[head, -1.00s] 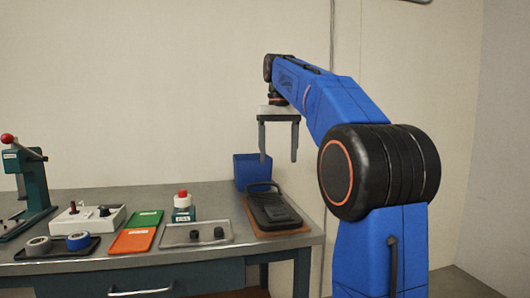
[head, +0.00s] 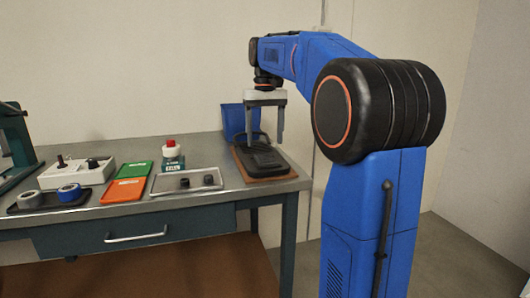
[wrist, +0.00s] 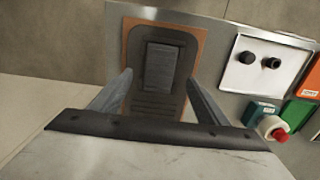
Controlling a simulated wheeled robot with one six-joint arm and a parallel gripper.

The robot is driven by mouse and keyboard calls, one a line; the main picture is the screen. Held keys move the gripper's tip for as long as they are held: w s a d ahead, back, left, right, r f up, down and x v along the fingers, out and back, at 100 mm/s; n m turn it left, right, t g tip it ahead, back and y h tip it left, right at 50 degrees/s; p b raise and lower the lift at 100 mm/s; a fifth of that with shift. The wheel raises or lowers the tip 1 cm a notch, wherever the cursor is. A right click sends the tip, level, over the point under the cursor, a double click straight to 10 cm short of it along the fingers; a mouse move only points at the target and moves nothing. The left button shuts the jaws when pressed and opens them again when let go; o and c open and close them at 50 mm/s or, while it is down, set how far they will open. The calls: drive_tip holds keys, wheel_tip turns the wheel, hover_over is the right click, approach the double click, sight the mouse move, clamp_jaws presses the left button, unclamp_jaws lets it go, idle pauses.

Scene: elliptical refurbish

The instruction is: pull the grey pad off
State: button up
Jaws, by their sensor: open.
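The grey pad (wrist: 161,66) is a ribbed rectangle on the upper face of a black pedal (wrist: 153,102). The pedal lies on a brown board (wrist: 201,60) at the table's right end; in the head view the pedal (head: 264,160) is small and the pad hard to make out. My gripper (head: 265,139) is open and empty, pointing down above the pedal. In the wrist view my gripper (wrist: 158,75) has one finger on each side of the pedal's lower half, with the pad ahead between the tips. No contact is visible.
A blue bin (head: 235,119) stands behind the pedal. To its left are a metal tray (head: 165,184) with two black knobs, a green bottle with a red cap (head: 171,157), and green (head: 134,170) and orange trays (head: 122,192). The table edge is close on the right.

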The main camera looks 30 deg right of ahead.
sight(265, 157)
drive_tip(key=shift+f, duration=2.75)
drive_tip(key=c, duration=1.5)
drive_tip(key=shift+o, duration=0.2)
drive_tip(key=shift+r, duration=0.1)
drive_tip(key=shift+r, duration=2.4)
